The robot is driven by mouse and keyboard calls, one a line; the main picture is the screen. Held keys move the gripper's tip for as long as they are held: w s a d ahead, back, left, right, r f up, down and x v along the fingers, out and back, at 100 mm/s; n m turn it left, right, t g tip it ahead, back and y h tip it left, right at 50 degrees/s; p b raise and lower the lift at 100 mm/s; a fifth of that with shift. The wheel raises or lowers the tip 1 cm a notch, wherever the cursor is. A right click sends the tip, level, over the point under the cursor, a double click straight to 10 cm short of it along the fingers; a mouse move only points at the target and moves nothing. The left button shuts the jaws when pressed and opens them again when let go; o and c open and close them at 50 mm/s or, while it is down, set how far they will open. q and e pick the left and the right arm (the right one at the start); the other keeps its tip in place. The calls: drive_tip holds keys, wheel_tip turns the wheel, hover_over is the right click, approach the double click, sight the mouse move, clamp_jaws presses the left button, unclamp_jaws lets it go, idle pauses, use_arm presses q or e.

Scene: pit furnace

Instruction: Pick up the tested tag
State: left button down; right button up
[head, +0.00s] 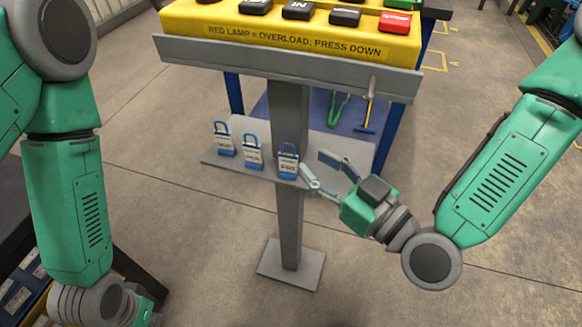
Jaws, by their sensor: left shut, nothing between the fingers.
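Three tags with blue padlock-shaped tops and white labels stand on a small grey shelf (264,173): a left tag (224,141), a middle tag (252,154) and a right tag (288,163). Their print is too small to tell which is the tested one. My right gripper (312,161) is open, its fingers pointing left just beside the right tag. One finger is close to that tag's right edge; I cannot tell whether they touch. My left gripper (144,309) is low at the bottom left, away from the shelf, shut and empty, with its fingers mostly hidden.
A yellow control panel (290,36) with several buttons and a grey ledge (290,67) sits above the shelf. A grey post (290,225) carries both. A blue table (350,130) with green tongs (340,107) stands behind.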

sight(292, 174)
drive_tip(key=w+a+b, duration=0.1)
drive_tip(key=a, duration=0.1)
drive_tip(key=w+a+f+b, duration=0.1)
drive_tip(key=w+a, duration=0.1)
drive_tip(key=shift+w+a+f, duration=0.1)
drive_tip(key=shift+w, duration=0.15)
drive_tip(key=shift+w+a, duration=0.1)
drive_tip(key=shift+w, duration=0.1)
drive_tip(key=shift+c, duration=0.8)
clamp_jaws()
